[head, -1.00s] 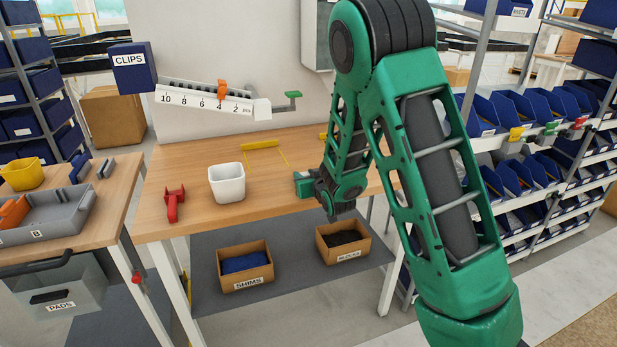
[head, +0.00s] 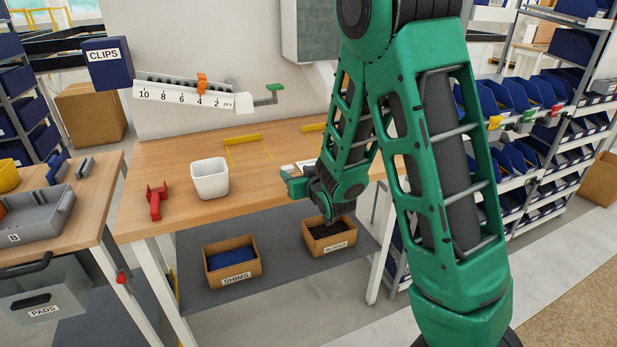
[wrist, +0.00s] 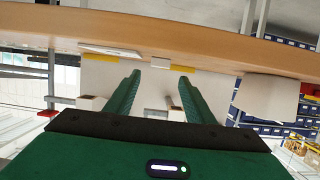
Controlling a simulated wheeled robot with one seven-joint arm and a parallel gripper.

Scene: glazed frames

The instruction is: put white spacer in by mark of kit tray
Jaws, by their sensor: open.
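That view is upside down.
The white cup (head: 210,179) and a red clamp-like tool (head: 156,201) stand on the middle bench (head: 180,155). Yellow corner markings (head: 243,139) lie behind. A SHIMS box (head: 232,263) and another box (head: 329,237) are on the lower shelf. A gap separates the benches.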

